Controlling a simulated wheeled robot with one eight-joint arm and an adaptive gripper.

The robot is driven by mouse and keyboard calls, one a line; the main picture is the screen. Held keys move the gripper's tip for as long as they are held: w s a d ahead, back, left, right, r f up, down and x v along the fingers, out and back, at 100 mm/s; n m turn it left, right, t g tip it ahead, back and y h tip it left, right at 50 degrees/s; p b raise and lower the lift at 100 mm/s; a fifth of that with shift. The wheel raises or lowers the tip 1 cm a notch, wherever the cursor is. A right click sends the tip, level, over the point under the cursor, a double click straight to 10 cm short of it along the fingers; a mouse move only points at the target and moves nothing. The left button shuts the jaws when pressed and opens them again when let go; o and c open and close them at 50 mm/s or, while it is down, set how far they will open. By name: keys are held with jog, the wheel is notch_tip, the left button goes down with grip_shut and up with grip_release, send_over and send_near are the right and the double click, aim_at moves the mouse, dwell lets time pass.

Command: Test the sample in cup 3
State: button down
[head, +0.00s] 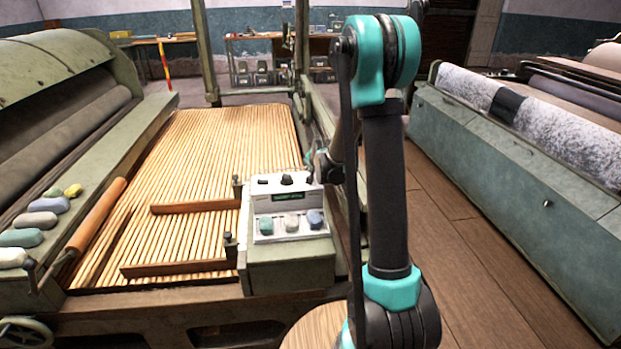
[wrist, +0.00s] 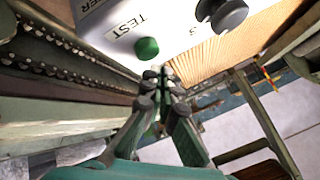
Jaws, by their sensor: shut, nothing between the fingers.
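The tester (head: 262,189) is a white-faced unit on a grey-green stand, with a dark knob (head: 287,180) and a small green-lit display (head: 288,197). Below the display sit three cups with a green sample (head: 266,226), a pale sample (head: 291,222) and a blue-grey sample (head: 314,219); cup numbers are not legible. In the wrist view a green button (wrist: 147,48) is beside the word TEST, and a dark knob (wrist: 230,14) has a 3 printed near it. My gripper (wrist: 162,80) is shut and empty, its tips close to the green button; contact cannot be told. The knob's setting is unclear.
The tester stands at the front right corner of a slatted wooden bed (head: 215,135). Coloured lumps (head: 37,220) lie on the left machine's ledge. Another machine (head: 520,160) stands on the right, with open wooden floor (head: 445,220) before it.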

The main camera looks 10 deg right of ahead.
jog(key=shift+f, duration=0.15)
jog(key=shift+f, duration=0.25)
jog(key=shift+f, duration=0.5)
dwell(0.8)
jog(key=shift+r, duration=0.95)
jog(key=shift+r, duration=2.5)
